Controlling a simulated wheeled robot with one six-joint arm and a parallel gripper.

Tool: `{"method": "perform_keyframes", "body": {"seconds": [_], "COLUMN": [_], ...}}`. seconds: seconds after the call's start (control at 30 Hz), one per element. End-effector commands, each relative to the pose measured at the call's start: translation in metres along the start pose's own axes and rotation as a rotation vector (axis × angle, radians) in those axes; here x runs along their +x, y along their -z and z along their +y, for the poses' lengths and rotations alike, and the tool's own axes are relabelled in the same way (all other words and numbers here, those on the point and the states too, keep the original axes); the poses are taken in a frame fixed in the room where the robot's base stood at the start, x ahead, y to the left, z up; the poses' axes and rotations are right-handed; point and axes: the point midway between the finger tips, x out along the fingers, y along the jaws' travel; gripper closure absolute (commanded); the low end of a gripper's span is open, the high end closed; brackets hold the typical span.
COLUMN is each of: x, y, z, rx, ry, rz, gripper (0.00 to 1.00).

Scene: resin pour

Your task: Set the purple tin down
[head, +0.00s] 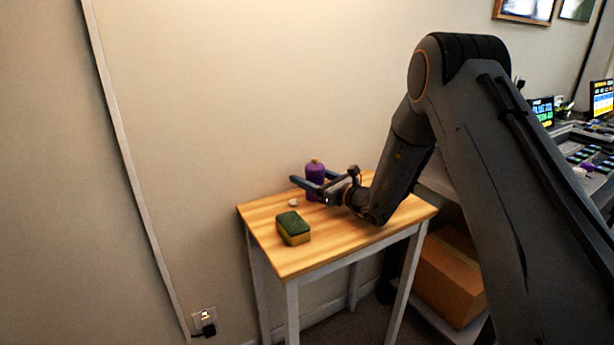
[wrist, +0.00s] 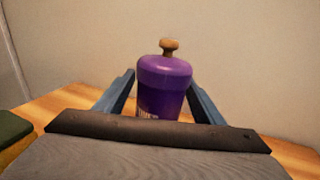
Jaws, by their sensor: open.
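The purple tin (head: 315,177) has a wooden knob on its lid and stands upright on the small wooden table (head: 285,262), close to the wall. In the wrist view the tin (wrist: 165,82) stands between the two fingers of my gripper (wrist: 163,95). My gripper (head: 308,184) is open around the tin in the head view. The base of the tin is partly hidden by my gripper in both views.
A green and yellow sponge (head: 293,228) lies on the table in front of my gripper, and its edge shows in the wrist view (wrist: 14,132). A small white object (head: 293,202) lies near the tin. A cardboard box (head: 450,277) stands right of the table.

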Motion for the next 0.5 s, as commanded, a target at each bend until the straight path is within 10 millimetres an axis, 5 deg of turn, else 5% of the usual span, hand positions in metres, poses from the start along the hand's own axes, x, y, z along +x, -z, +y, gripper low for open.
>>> {"method": "perform_keyframes", "body": {"seconds": [0.5], "x": [-0.095], "y": [0.001], "z": [-0.001], "rx": [0.001], "ry": [0.002], "rz": [0.001], "gripper": [0.37]}}
